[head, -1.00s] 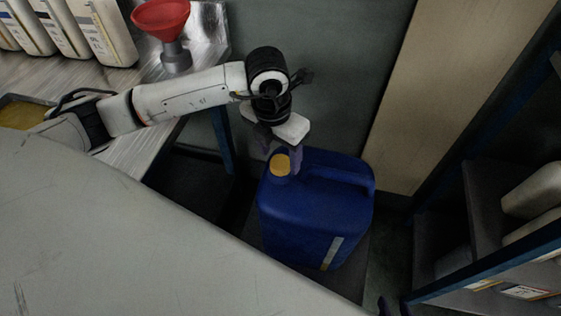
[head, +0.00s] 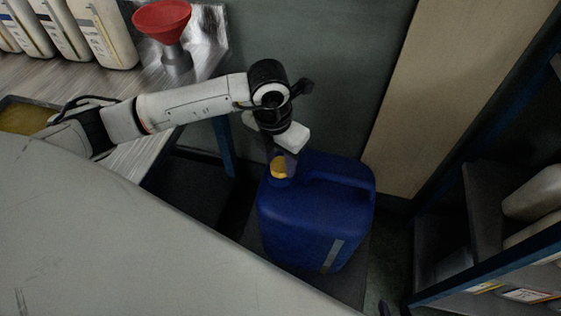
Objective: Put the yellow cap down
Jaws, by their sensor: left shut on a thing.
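The yellow cap (head: 279,171) is at the neck on the top left of the blue jerrycan (head: 313,215). My left gripper (head: 283,162) points down over it and is shut on the cap. The fingers hide part of the cap, and I cannot tell whether it sits on the neck or slightly above it. The jerrycan stands upright with its handle to the right.
A metal table (head: 140,165) at the left bears a red funnel (head: 162,18), several pale bottles (head: 102,35) and a tray of yellowish liquid (head: 22,117). A dark shelf with blue rails (head: 490,265) stands at the right. A wall is close behind the jerrycan.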

